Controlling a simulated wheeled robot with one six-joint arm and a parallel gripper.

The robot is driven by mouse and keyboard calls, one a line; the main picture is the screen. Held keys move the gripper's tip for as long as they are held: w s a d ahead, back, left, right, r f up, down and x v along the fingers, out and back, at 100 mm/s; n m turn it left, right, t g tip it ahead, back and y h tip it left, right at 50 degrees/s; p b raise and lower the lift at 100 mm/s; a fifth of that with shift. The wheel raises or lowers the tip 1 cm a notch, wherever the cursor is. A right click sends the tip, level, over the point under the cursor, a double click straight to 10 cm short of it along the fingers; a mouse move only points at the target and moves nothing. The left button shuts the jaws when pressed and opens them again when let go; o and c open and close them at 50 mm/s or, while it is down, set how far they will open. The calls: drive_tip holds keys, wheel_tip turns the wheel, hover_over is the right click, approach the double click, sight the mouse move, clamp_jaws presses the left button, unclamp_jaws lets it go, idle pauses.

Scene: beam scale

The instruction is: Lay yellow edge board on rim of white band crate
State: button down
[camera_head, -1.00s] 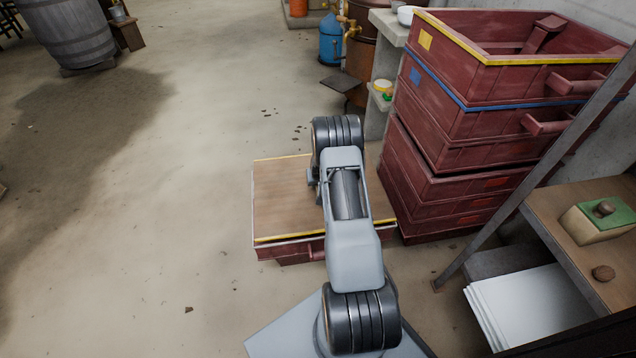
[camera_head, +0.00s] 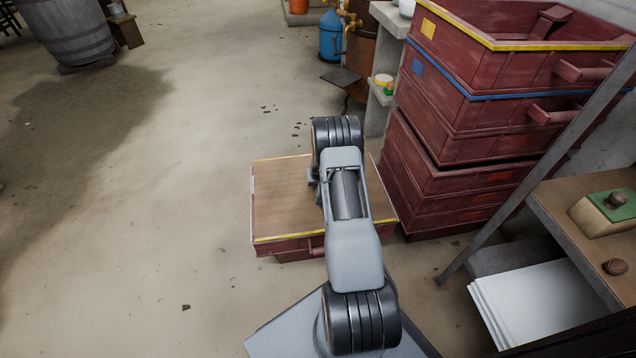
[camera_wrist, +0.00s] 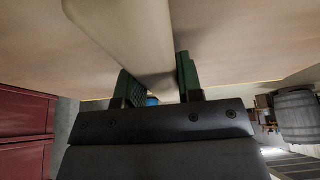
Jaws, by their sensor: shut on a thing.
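The yellow edge board (camera_head: 280,196) is a flat wooden panel with yellow strips along its front and back edges. In the head view it lies level over a low red crate (camera_head: 290,248), covering most of its top. A whitish line shows along the left side. I cannot tell whether the board touches the rim or is just above it. My gripper (camera_wrist: 158,85) is shut on the board's pale bar handle, between green finger pads in the wrist view. The board's face (camera_wrist: 235,45) fills the upper wrist view. My arm hides the board's right middle.
A tall stack of red crates (camera_head: 455,140), with yellow-band and blue-band crates on top, stands close on the right. A slanted metal post (camera_head: 545,150) and a bench (camera_head: 560,205) are at the right. Open floor (camera_head: 150,220) lies left.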

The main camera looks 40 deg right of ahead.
drive_tip(key=shift+f+b, duration=0.55)
drive_tip(key=shift+b, duration=0.1)
idle(0.4)
drive_tip(key=c, duration=1.1)
unclamp_jaws()
drive_tip(key=o, duration=0.4)
drive_tip(key=shift+s+f, duration=0.1)
drive_tip(key=shift+f, duration=0.05)
drive_tip(key=shift+r, duration=0.45)
drive_tip(key=p+v, duration=0.5)
drive_tip(key=v, duration=0.8)
drive_tip(key=shift+s+a, duration=0.1)
drive_tip(key=shift+a, duration=0.05)
